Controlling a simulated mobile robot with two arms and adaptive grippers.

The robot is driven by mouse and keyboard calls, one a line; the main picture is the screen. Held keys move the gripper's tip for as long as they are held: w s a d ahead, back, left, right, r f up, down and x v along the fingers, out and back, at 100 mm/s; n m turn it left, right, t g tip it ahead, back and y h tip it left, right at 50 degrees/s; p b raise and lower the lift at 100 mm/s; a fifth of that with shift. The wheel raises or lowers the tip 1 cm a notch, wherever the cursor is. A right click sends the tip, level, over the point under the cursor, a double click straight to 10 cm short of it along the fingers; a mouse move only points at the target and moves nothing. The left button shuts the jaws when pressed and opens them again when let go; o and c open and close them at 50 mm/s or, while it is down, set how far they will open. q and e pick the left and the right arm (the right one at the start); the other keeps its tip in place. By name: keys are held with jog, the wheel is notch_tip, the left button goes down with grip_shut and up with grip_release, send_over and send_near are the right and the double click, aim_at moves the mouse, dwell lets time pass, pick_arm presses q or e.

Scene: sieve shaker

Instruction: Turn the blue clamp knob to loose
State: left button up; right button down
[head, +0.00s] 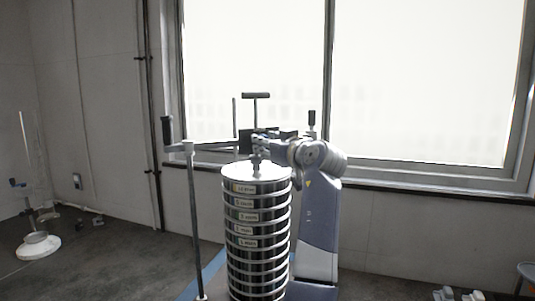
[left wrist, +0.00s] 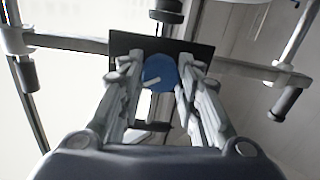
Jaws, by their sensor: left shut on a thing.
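The blue clamp knob (left wrist: 160,72) shows in the left wrist view as a round blue disc with a short pale mark on its face, near a black plate (left wrist: 122,45). My left gripper (left wrist: 161,78) has one finger on each side of it and is shut on it. In the head view my left gripper (head: 262,146) is above the top of the sieve stack, at the clamp crossbar (head: 218,149). The knob is hidden there. My right gripper is in neither view.
The tall sieve stack (head: 258,215) stands below the crossbar, with labels on its rings. Upright rods with black handles (head: 167,131) flank it. A stand with a white round base (head: 38,247) is on the floor at left. A window is behind.

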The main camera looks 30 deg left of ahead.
pick_arm(q)
jog(key=n+b, duration=0.1)
jog(key=n, duration=0.1)
jog(key=shift+a+f+n, duration=0.1)
jog(key=shift+f+n, duration=0.05)
jog(key=shift+n, duration=0.25)
jog(key=n+b, duration=0.1)
jog(key=n, duration=0.1)
jog(key=shift+n, duration=0.4)
jog(key=n+b, duration=0.1)
jog(key=n, duration=0.3)
jog(key=shift+n+h+b, duration=0.3)
jog(key=shift+b, duration=0.1)
jog(key=shift+r+n, duration=0.2)
jog(key=shift+n, duration=0.2)
jog(key=shift+t, duration=0.4)
jog(key=o, duration=0.9)
jog(key=shift+o, duration=0.9)
jog(key=shift+w+a, duration=0.1)
